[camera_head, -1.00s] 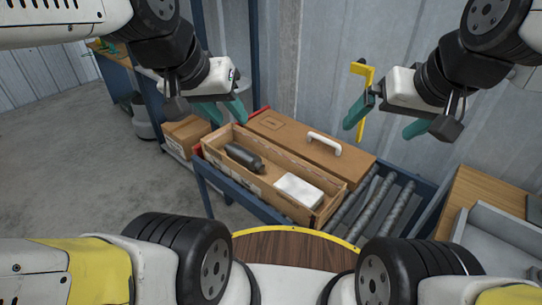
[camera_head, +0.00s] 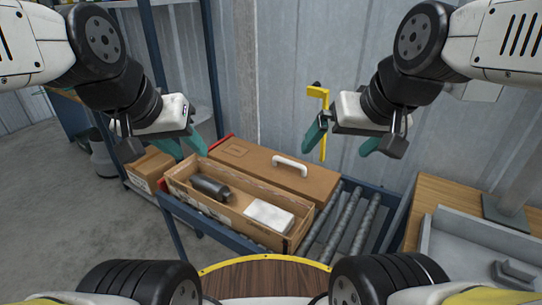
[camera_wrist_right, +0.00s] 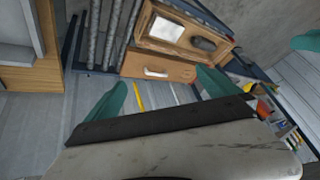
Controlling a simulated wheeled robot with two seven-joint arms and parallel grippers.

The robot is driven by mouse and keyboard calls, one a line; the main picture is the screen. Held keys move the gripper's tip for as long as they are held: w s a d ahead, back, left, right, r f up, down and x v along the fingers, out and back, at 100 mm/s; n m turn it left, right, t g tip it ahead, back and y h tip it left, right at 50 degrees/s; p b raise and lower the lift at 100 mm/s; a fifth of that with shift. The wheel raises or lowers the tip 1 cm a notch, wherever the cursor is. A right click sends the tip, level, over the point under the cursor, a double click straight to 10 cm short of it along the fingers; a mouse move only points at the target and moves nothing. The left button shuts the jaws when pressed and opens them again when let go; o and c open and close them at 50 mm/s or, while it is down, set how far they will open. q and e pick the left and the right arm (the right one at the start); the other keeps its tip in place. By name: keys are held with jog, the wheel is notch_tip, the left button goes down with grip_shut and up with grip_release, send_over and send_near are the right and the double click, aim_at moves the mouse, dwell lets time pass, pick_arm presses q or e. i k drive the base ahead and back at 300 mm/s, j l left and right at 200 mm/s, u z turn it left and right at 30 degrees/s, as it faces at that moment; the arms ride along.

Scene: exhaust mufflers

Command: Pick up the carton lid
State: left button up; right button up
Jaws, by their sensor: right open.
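The carton lid (camera_head: 252,161) is a flat brown panel with a white handle (camera_head: 290,166). It lies behind and along the open carton (camera_head: 229,220), which holds a dark muffler (camera_head: 210,187) and a white block (camera_head: 268,215). In the right wrist view the lid (camera_wrist_right: 183,69) shows beyond my fingers, with its handle (camera_wrist_right: 156,73). My left gripper (camera_head: 183,147) is raised, left of the lid, apart from it, with its teal fingers apart. My right gripper (camera_head: 342,146) is open and empty, raised right of the handle and touching nothing.
The carton sits on a blue-framed roller conveyor (camera_head: 346,222) with bare rollers to its right. A yellow bracket (camera_head: 319,95) stands at the wall near my right gripper. A smaller closed box (camera_head: 148,168) is at the left. A wooden table (camera_head: 440,195) with a grey tray is at the right.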

aim_at(313, 183)
jog(key=i+j+z, duration=0.15)
jog(key=j, duration=0.3)
jog(key=i+j+z, duration=0.1)
jog(key=j, duration=0.35)
jog(key=i+j+z, duration=0.15)
jog(key=j, duration=0.3)
jog(key=i+j+z, duration=0.1)
jog(key=j, duration=0.4)
jog(key=i+j+z, duration=0.15)
jog(key=j, duration=0.35)
